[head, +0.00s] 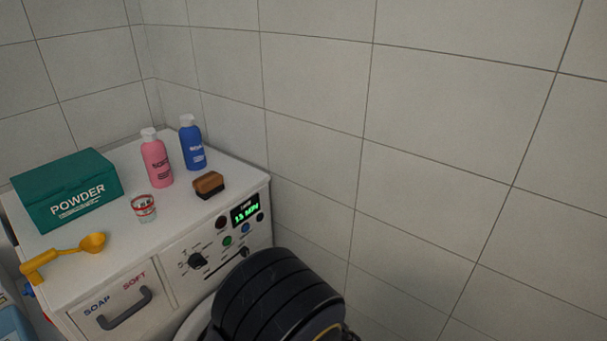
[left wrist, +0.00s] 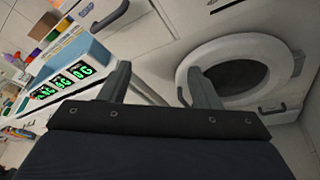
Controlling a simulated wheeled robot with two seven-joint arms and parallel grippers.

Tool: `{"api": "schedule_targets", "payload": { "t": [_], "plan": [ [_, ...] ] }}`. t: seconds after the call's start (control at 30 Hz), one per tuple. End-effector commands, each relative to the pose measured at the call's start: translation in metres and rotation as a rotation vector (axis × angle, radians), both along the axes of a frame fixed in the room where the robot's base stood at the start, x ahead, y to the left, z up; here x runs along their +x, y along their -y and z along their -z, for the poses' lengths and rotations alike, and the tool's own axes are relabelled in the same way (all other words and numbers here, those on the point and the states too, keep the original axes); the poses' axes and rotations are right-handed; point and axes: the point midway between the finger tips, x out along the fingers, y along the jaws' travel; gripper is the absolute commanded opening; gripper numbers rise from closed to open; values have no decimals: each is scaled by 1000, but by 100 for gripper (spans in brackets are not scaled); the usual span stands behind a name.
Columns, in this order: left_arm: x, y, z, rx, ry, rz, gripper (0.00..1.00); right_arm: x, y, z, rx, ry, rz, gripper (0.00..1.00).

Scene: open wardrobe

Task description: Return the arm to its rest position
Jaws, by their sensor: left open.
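My left gripper (left wrist: 159,68) shows in the left wrist view with its two fingers spread wide and nothing between them. Beyond it are the front of a white washing machine and its round door (left wrist: 188,62). A dark rounded part of my own body (head: 275,300) stands at the bottom of the head view, in front of the washing machine (head: 185,285). The left gripper itself does not show in the head view. My right gripper is in neither view.
On the washer top are a green powder box (head: 68,188), pink bottle (head: 156,162), blue bottle (head: 192,145), brush (head: 209,185), small cup (head: 144,208) and yellow scoop (head: 62,255). The drawer (head: 125,312) looks shut. A device with green digits (left wrist: 62,80) stands left in the wrist view.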

Motion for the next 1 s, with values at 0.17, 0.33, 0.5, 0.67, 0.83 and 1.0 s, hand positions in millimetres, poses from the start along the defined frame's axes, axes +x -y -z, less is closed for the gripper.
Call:
{"api": "schedule_targets", "payload": {
  "t": [0.17, 0.33, 0.5, 0.67, 0.83, 1.0],
  "plan": [
    [-18, -30, -4, -228, 50, -210, 57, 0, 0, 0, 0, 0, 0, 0],
    [-47, -61, -10, -530, 156, -529, 57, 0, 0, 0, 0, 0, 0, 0],
    [-86, -82, -22, -883, 346, -977, 57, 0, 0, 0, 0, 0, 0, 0],
    [-116, -88, -41, -1166, 568, -1403, 57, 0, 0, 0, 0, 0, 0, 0],
    [-137, -88, -66, -1423, 837, -1847, 57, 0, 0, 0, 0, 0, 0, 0],
    [-149, -88, -89, -1615, 1085, -2202, 57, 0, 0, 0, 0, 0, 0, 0]
  ]
}}
